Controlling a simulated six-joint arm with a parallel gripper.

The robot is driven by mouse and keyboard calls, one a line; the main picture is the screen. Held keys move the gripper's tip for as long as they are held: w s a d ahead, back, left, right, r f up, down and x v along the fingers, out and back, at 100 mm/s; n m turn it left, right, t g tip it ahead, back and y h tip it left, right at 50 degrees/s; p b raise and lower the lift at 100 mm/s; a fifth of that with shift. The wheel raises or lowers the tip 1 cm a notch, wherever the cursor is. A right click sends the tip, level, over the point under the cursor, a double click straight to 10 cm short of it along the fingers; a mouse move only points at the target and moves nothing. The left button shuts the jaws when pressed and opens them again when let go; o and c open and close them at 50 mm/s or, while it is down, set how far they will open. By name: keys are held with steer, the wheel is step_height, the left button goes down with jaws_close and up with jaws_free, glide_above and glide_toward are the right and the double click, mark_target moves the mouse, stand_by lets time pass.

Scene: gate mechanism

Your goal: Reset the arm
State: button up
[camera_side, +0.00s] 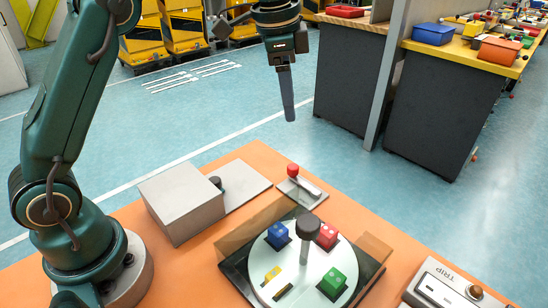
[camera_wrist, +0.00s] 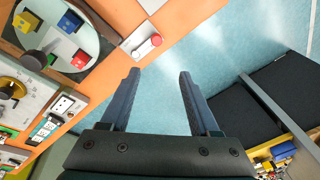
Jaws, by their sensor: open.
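My gripper (camera_side: 288,112) hangs in the air beyond the orange table's far edge, fingers pointing down. In the wrist view its two fingers (camera_wrist: 160,72) are spread with nothing between them. A small lever with a red knob (camera_side: 293,170) sits on a grey plate at the table's far side; in the wrist view the red knob (camera_wrist: 156,39) is beyond the fingertips, apart from them. A round white disc (camera_side: 310,283) with a dark upright knob (camera_side: 309,227) carries a blue block (camera_side: 277,235), a red block (camera_side: 326,235) and a green block (camera_side: 333,283).
A grey box (camera_side: 180,200) stands left of the disc, with a black knob (camera_side: 215,183) beside it. A panel marked TRIP (camera_side: 440,288) lies at the right front. Dark benches (camera_side: 440,110) with bins stand behind right. The floor (camera_side: 225,115) below my gripper is clear.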

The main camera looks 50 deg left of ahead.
steer(key=s+r+n+t, duration=0.25)
steer(key=s+r, duration=0.35)
steer(key=s, duration=0.6)
steer(key=s+f+n, duration=0.6)
steer(key=s+f, duration=0.3)
steer(key=shift+s+t, duration=0.15)
steer(key=shift+t, duration=0.2)
